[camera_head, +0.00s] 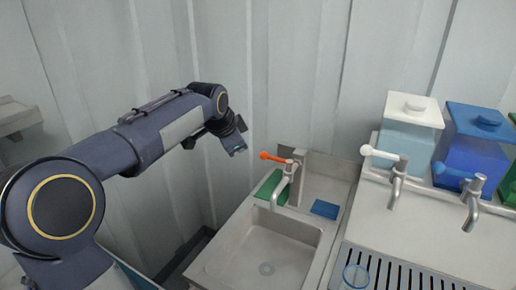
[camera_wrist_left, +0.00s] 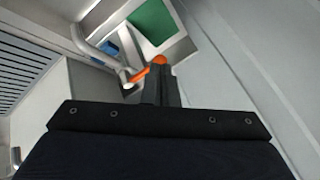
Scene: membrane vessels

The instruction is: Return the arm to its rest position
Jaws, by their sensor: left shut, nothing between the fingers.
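My left arm (camera_head: 150,140) reaches in from the left, raised in front of the pale wall. Its left gripper (camera_head: 238,149) hangs in the air to the left of and above the sink's tap, seen small and dark. In the left wrist view the fingers (camera_wrist_left: 160,78) are together with nothing between them. Their tips overlap the tap's orange handle (camera_wrist_left: 157,62) in the picture; whether they touch it is unclear there. In the head view the gripper shows apart from the orange handle (camera_head: 277,158). My right gripper is not in view.
The steel sink (camera_head: 225,262) has a tap, a green pad (camera_head: 268,186) and a blue pad (camera_head: 325,209). To the right, vessels with white (camera_head: 412,108) and blue (camera_head: 480,119) lids stand behind taps.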

